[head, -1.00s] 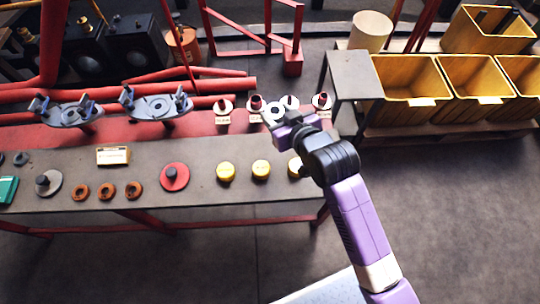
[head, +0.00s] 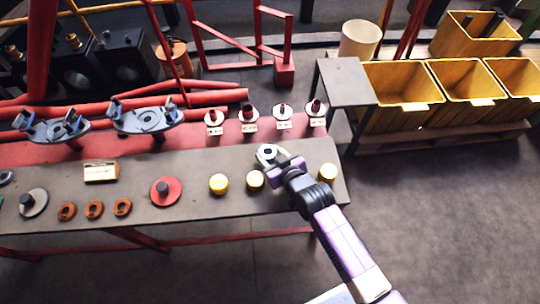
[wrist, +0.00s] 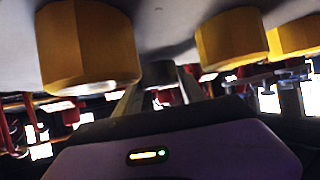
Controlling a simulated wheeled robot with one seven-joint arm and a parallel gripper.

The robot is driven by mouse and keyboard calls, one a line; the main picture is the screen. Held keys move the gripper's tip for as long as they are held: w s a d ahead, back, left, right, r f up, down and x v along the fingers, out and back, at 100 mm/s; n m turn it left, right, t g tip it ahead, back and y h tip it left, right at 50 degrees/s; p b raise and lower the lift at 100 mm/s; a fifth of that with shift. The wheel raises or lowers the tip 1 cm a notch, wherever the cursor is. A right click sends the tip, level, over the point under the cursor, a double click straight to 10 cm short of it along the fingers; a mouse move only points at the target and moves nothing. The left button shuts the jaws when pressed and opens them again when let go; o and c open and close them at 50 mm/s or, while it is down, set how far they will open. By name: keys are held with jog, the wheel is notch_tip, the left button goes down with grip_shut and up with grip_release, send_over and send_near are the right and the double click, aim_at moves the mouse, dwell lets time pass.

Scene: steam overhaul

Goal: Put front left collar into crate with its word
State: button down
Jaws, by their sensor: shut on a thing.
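My gripper (head: 274,159) is shut on a small grey ring-shaped collar (head: 266,152) with a dark hole, held over the bench. In the wrist view a grey piece (wrist: 158,74) shows between the fingertips, mostly hidden. I cannot tell from the pictures whether it is the front left collar. Three yellow open crates stand at the right: the left crate (head: 365,118), the middle crate (head: 428,110) and the right crate (head: 492,100). Each seems to have a pale label on its front rim; the words are too small to read.
Yellow round pieces (head: 219,184) lie along the bench (head: 190,205) around my gripper, close by in the wrist view (wrist: 90,45). Several labelled discs with red posts (head: 248,121) line the back. A grey side table (head: 345,82) stands between bench and crates.

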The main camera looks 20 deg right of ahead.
jog(key=shift+f, duration=0.2)
jog(key=shift+f, duration=0.15)
jog(key=c, duration=1)
grip_release()
jog(key=shift+f, duration=0.1)
jog(key=shift+o, duration=0.2)
